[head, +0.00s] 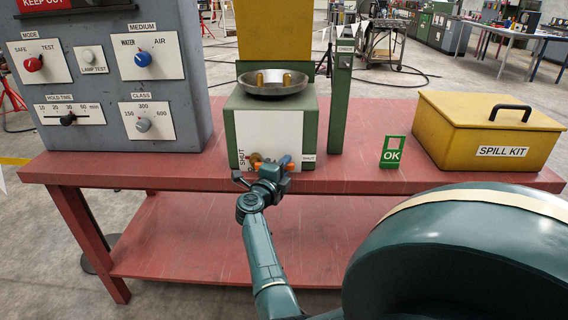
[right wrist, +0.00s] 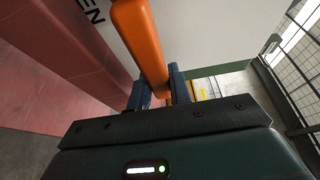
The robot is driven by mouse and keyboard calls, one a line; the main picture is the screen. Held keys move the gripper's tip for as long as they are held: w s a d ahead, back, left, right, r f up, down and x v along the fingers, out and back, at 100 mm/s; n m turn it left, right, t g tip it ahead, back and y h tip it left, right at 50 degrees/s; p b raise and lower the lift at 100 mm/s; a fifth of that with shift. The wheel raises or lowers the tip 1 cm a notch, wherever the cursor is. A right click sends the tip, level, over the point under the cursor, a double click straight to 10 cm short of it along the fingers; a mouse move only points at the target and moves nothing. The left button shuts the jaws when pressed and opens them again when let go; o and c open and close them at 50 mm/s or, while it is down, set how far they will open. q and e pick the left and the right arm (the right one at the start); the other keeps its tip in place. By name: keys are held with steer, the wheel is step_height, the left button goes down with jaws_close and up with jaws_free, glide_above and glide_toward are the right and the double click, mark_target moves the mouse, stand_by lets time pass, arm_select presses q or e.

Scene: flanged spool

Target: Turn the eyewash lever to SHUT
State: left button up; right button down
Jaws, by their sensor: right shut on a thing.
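The eyewash (head: 270,120) is a green box with a white front plate and a metal bowl on top, standing on the red bench. Its orange lever (head: 286,160) sits low on the plate, right of a brass pivot, and is partly hidden by my gripper. A SHUT label runs vertically left of the pivot; a smaller label at the plate's lower right is hard to read. My right gripper (head: 279,167) is shut on the lever, which also shows between its blue fingers in the right wrist view (right wrist: 140,45). Letters "EN" show on the plate there. My left gripper is not in view.
A grey control panel (head: 120,90) with knobs stands left of the eyewash. A green post (head: 340,100), a green OK sign (head: 392,152) and a yellow spill kit box (head: 488,130) stand to the right. Bare bench (head: 365,178) lies between these.

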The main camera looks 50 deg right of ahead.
steer(key=shift+f, duration=0.15)
stand_by(0.3)
steer(key=c, duration=1.3)
jaws_free()
